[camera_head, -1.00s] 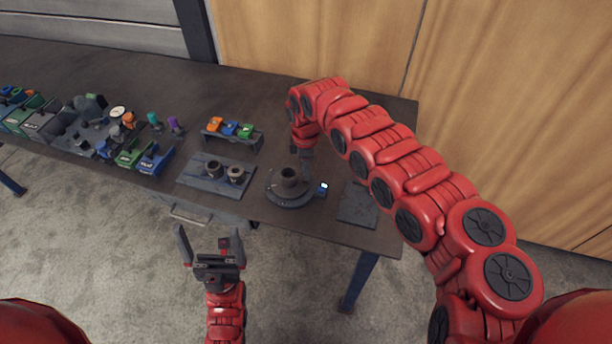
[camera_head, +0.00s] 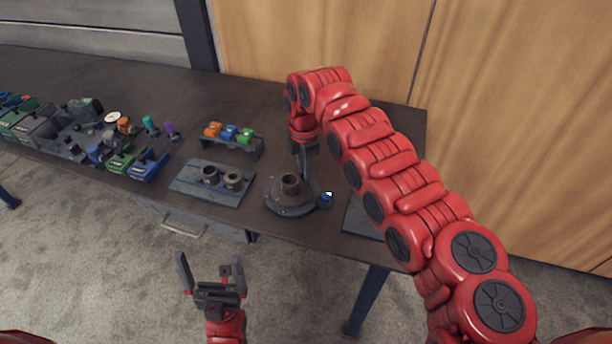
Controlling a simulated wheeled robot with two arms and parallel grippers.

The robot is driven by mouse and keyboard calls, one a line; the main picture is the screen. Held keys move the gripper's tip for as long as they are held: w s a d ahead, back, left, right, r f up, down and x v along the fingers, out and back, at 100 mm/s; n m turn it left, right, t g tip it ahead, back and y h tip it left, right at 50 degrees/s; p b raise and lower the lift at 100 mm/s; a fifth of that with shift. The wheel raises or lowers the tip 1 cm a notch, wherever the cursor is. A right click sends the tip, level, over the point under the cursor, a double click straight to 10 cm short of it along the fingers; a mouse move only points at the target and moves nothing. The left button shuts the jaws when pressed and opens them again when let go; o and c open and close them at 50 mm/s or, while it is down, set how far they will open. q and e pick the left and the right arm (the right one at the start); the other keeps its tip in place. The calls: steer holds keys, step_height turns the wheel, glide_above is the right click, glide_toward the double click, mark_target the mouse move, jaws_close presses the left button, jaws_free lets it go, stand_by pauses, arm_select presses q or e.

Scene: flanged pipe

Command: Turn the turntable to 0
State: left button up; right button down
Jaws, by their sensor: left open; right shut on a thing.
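The turntable (camera_head: 290,206) is a dark round disc on the bench, near its front edge. A grey flanged pipe (camera_head: 290,184) stands upright on its middle. A small blue device with a lit display (camera_head: 326,198) sits at the turntable's right side; its reading is too small to make out. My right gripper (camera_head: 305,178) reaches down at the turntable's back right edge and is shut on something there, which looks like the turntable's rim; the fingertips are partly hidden. My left gripper (camera_head: 212,268) is open and empty in front of the bench, over the floor.
A plate with two round parts (camera_head: 210,188) lies left of the turntable. A rack with orange, blue and green blocks (camera_head: 230,140) stands behind it. A dark flat pad (camera_head: 362,218) lies to the right, partly under my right arm. Bins (camera_head: 135,164) and small parts crowd the left.

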steer(key=shift+w+a+n+b, duration=0.25)
steer(key=shift+n+b, duration=0.1)
steer(key=shift+n, duration=0.25)
steer(key=shift+w+a+n+b, duration=0.1)
steer(key=shift+a+n+b, duration=0.1)
steer(key=shift+n+b, duration=0.3)
steer(key=shift+w+a+n, duration=0.15)
steer(key=shift+a+n, duration=0.05)
steer(key=shift+n, duration=0.6)
steer(key=shift+w+a+n, duration=0.1)
steer(key=shift+a+n, duration=0.15)
steer(key=shift+n, duration=0.45)
steer(key=shift+a+n, duration=0.1)
steer(key=shift+n, duration=0.3)
steer(key=c, duration=0.8)
jaws_free()
steer(key=shift+o, duration=0.2)
steer(key=shift+r, duration=0.1)
